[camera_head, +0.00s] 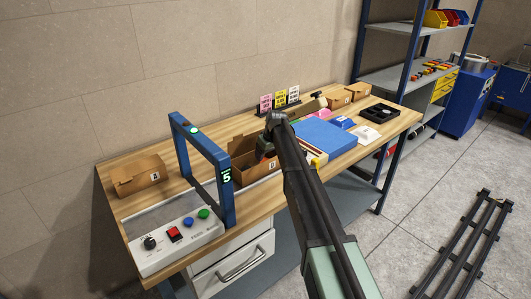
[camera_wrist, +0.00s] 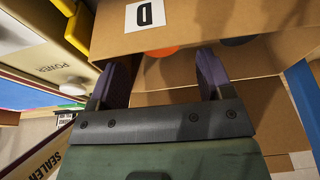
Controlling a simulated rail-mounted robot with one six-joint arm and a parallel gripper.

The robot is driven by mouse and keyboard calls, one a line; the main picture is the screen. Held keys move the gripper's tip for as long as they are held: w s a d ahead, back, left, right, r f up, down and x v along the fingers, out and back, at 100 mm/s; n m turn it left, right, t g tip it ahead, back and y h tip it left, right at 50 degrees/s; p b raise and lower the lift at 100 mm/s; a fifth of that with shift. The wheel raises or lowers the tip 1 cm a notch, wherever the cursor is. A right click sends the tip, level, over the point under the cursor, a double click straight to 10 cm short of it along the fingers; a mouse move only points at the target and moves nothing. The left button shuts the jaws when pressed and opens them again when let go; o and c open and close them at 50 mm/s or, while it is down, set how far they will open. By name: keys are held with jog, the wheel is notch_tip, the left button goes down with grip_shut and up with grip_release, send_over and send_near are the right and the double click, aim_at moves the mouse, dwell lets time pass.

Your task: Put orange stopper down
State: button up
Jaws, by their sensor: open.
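An orange round piece (camera_wrist: 160,52), which looks like the orange stopper, shows as a thin curved edge in the wrist view. It lies inside the cardboard box labelled D (camera_wrist: 205,15), mostly hidden behind the labelled wall. My gripper (camera_wrist: 163,58) is open, with its two dark fingers apart on either side of the orange piece and reaching into the box. Nothing is seen clamped between them. In the head view my gripper (camera_head: 266,147) is over the open cardboard box (camera_head: 243,176), and my arm covers part of it; the stopper cannot be seen there.
A dark blue piece (camera_wrist: 237,41) is also in the box, right of the orange one. In the head view a blue frame gate (camera_head: 228,190) stands left of the box and a blue flat block (camera_head: 325,136) lies right. Cardboard box A (camera_head: 138,178) is at the far left.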

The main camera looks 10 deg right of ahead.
jog(key=p+v, duration=0.6)
jog(key=v, duration=0.3)
jog(key=shift+p, duration=0.3)
jog(key=s+m+g, duration=0.1)
jog(key=s+m, duration=0.1)
jog(key=s, duration=1.8)
jog(key=s+a+f+m+g+h, duration=0.1)
jog(key=s+m+g, duration=0.1)
jog(key=s, duration=1.9)
jog(key=shift+s+a+m+h, duration=0.25)
jog(key=shift+a+m+h, duration=0.05)
jog(key=shift+m, duration=0.5)
